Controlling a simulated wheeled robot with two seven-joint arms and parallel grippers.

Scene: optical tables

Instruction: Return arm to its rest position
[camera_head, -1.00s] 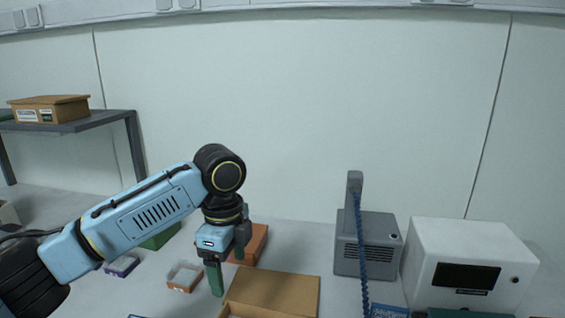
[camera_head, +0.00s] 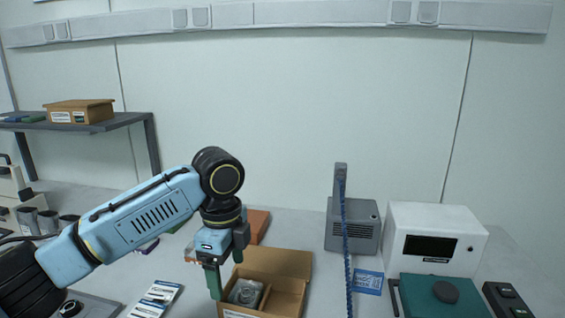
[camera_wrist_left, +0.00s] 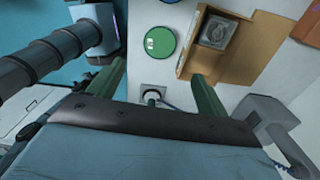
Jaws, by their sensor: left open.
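My left arm, light blue with black joints, comes in from the left in the head view and bends down at the wrist. My left gripper (camera_head: 226,268) has its green fingers apart, with nothing between them. In the head view it overlaps the left edge of an open cardboard box (camera_head: 284,262). In the left wrist view, the gripper (camera_wrist_left: 158,88) is open, with the box (camera_wrist_left: 186,66) beyond the fingers at the upper right. A silver square part (camera_head: 244,292) lies in the box's left compartment; it also shows in the wrist view (camera_wrist_left: 217,32). My right gripper is not in view.
A grey device (camera_head: 352,232) with a blue coiled cord and a white box with a dark screen (camera_head: 435,238) stand to the right. A green case (camera_head: 425,300) is at front right. A shelf (camera_head: 130,119) is at the left. Printed packets (camera_head: 155,298) lie near the arm.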

